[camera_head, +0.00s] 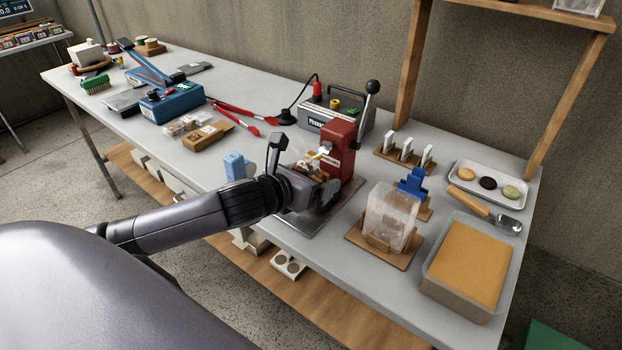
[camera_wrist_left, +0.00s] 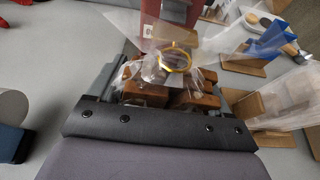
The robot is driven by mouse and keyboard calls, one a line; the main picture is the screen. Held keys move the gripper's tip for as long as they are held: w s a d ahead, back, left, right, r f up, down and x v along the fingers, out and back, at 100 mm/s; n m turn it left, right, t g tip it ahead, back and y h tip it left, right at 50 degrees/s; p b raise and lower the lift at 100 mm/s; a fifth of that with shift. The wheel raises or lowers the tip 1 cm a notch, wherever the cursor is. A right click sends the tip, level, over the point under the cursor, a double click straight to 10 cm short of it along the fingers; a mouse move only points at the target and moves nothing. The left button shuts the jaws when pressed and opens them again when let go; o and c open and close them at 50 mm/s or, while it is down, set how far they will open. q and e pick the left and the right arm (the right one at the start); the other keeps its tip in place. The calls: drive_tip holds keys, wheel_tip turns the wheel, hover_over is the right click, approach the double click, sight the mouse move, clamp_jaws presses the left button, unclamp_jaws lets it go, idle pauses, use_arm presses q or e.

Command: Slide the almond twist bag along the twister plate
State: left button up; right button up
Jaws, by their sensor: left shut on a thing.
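The almond twist bag (camera_wrist_left: 150,75) is a clear bag of brown twists with a yellow-gold ring at its gathered neck, its film flaring out above. My left gripper (camera_head: 312,176) is shut on it, with the bag between the fingers. In the head view the bag (camera_head: 318,172) is partly hidden by my gripper. The red twister (camera_head: 339,150), with a black-knobbed lever, stands just behind the bag. The grey twister plate (camera_head: 312,220) extends under and in front of my gripper; whether the bag touches it cannot be told. My right gripper is in neither view.
A clear bag holder (camera_head: 388,217), a blue stand (camera_head: 413,183) and a crate with an orange top (camera_head: 468,263) stand to the right. A grey sealer box (camera_head: 335,110) is behind. A blue carton (camera_head: 235,166) stands left of my gripper. Red tongs (camera_head: 236,112) lie further left.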

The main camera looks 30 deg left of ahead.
sight(330, 168)
use_arm(q)
drive_tip(key=shift+w, duration=0.65)
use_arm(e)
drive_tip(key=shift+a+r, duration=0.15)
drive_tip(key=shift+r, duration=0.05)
use_arm(q)
drive_tip(key=shift+w+d+p, duration=0.15)
drive_tip(key=shift+w+p, duration=0.2)
drive_tip(key=shift+w, duration=0.55)
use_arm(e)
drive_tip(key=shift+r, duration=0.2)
use_arm(q)
drive_tip(key=shift+p, duration=0.5)
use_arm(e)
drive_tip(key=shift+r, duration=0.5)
use_arm(q)
drive_tip(key=shift+p, duration=0.3)
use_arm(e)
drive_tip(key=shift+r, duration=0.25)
use_arm(q)
drive_tip(key=shift+f, duration=0.1)
drive_tip(key=o, duration=0.7)
drive_tip(key=shift+s, duration=0.3)
drive_tip(key=shift+v, duration=3.35)
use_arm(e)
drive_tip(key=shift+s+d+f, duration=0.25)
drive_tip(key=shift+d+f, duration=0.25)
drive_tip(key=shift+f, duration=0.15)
